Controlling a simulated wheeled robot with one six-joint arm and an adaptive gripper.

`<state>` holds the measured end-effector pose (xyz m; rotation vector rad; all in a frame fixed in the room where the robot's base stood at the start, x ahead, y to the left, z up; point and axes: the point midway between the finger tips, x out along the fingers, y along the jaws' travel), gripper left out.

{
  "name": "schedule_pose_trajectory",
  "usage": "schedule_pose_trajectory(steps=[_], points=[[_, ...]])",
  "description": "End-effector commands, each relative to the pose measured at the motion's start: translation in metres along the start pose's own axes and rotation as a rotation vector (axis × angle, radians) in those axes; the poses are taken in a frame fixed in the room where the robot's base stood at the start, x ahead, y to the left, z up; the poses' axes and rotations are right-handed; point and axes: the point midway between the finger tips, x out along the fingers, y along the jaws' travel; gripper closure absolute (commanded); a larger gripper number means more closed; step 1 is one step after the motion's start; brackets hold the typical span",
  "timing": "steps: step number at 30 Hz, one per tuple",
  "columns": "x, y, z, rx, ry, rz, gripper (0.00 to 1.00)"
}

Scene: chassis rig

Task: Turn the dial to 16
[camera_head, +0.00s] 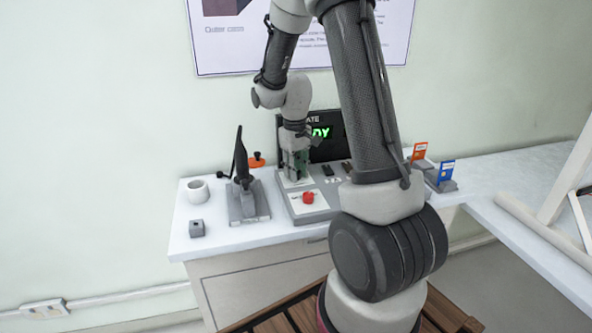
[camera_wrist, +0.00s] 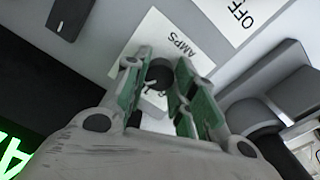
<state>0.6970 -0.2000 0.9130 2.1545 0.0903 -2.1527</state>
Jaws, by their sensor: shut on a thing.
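The dial (camera_wrist: 160,74) is a small dark round knob on a white plate marked "AMPS" (camera_wrist: 181,42) in the wrist view. My gripper (camera_wrist: 158,68) has its green-padded fingers on either side of the dial, shut on it. The numbers around the dial are largely covered by the knob and fingers, so its setting cannot be read. In the head view my gripper (camera_head: 295,172) points down over the back left of the grey panel (camera_head: 325,213), and the dial is hidden there.
A red button (camera_head: 308,197) is at the panel's front. A dark display (camera_head: 328,135) with partly hidden green letters stands behind. A black upright piece (camera_head: 240,160) on a grey base, a white mug (camera_head: 198,191) and a grey block (camera_head: 196,228) are to the left.

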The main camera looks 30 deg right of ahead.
Motion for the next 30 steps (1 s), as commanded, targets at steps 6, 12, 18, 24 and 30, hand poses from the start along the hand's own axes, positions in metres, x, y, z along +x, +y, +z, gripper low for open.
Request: schedule_pose_trajectory(steps=[6, 12, 18, 24, 30], points=[[-0.0005, 0.0002, -0.0008, 0.129, -0.002, 0.001, 0.98], [-0.0005, 0.0002, -0.0009, 0.201, -0.003, 0.001, 0.98], [-0.0006, 0.0003, -0.0010, 0.230, -0.004, 0.001, 0.98], [-0.0007, 0.0003, -0.0010, 0.234, -0.004, 0.001, 0.98], [-0.0007, 0.0003, -0.0011, 0.233, -0.003, 0.001, 0.68]])
